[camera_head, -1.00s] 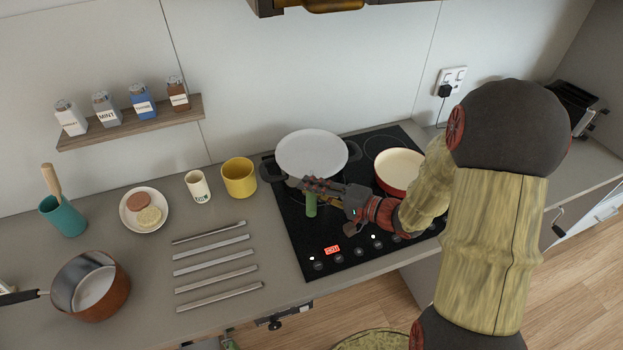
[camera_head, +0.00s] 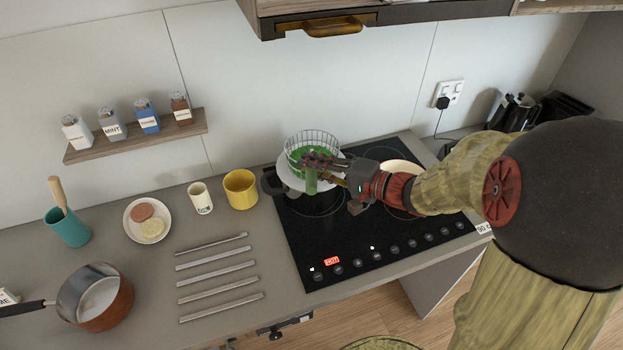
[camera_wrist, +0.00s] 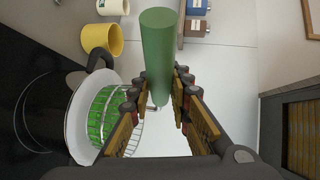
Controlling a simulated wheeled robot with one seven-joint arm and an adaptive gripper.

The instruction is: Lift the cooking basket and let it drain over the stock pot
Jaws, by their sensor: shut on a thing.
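The cooking basket (camera_head: 310,146) is a round wire mesh basket with green contents. It is upright over the stock pot's pale surface (camera_head: 287,181), at the left back of the hob. My gripper (camera_head: 313,164) is shut on the basket's green handle (camera_head: 311,184). In the wrist view the green handle (camera_wrist: 160,50) stands between the fingers (camera_wrist: 164,88), and the basket (camera_wrist: 108,116) shows at left over the pale round surface (camera_wrist: 76,128). A dark pot handle (camera_wrist: 101,54) sticks out beside it. I cannot tell whether the basket's bottom is fully clear of the pot.
A cream pan (camera_head: 400,168) sits right of the pot, partly behind my arm. A yellow mug (camera_head: 240,190) and a white cup (camera_head: 200,198) stand to the left. The black hob (camera_head: 350,240) shows a red lit display. A cupboard (camera_head: 400,12) hangs above.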

